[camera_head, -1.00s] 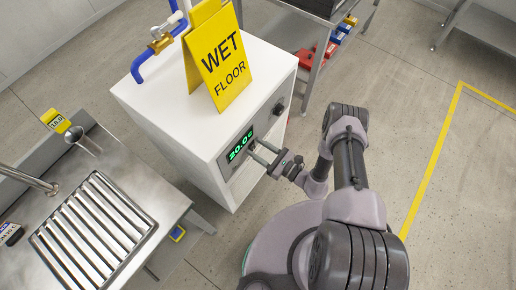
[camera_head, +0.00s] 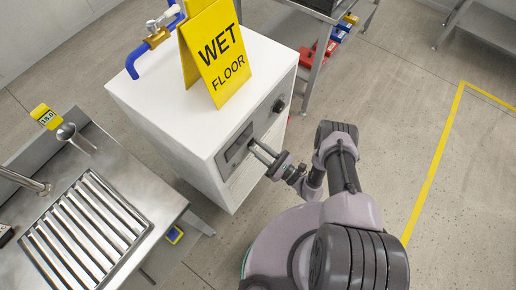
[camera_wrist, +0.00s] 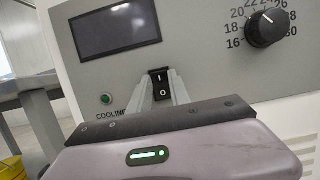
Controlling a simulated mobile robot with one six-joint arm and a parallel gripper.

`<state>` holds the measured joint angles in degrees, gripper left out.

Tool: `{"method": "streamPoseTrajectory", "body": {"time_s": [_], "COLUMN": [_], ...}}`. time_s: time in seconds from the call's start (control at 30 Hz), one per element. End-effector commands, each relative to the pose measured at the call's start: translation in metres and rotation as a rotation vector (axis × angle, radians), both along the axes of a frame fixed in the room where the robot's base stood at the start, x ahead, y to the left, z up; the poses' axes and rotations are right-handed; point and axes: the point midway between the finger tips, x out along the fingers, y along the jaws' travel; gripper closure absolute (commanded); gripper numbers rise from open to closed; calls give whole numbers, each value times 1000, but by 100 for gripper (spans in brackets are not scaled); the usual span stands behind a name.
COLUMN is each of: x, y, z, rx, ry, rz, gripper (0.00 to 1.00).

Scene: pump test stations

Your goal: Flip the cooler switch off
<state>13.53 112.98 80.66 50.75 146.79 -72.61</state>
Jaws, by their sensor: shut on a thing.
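The cooler is a white cabinet (camera_head: 160,110) with a grey front panel. Its black rocker switch (camera_wrist: 159,85), marked I above and O below, shows in the wrist view to the right of the word COOLING. My gripper (camera_wrist: 161,90) is at the panel, its two fingers on either side of the switch and shut on it. In the head view my gripper (camera_head: 253,147) meets the panel beside the display, and the switch cannot be made out there. The display (camera_wrist: 114,27) is dark. The lamp (camera_wrist: 105,99) left of the switch is green; I cannot tell if it glows.
A temperature knob (camera_wrist: 267,28) sits on the panel at right. A yellow wet floor sign (camera_head: 217,52) and a blue pipe (camera_head: 150,45) are on top of the cabinet. A steel sink bench (camera_head: 150,185) stands to the left. The floor at right is open.

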Motion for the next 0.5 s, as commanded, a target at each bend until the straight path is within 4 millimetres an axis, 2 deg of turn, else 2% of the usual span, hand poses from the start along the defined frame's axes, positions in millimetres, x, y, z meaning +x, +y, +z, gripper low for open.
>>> {"method": "streamPoseTrajectory", "body": {"time_s": [0.17,0.2,0.27,0.5], "x": [-1,-1,0,0], "y": [0,0,0,0], "z": [0,0,0,0], "rx": [-1,-1,-1,-2], "ry": [2,2,2,1], "rz": [1,1,1,1], "gripper": [100,69,57,55]}}
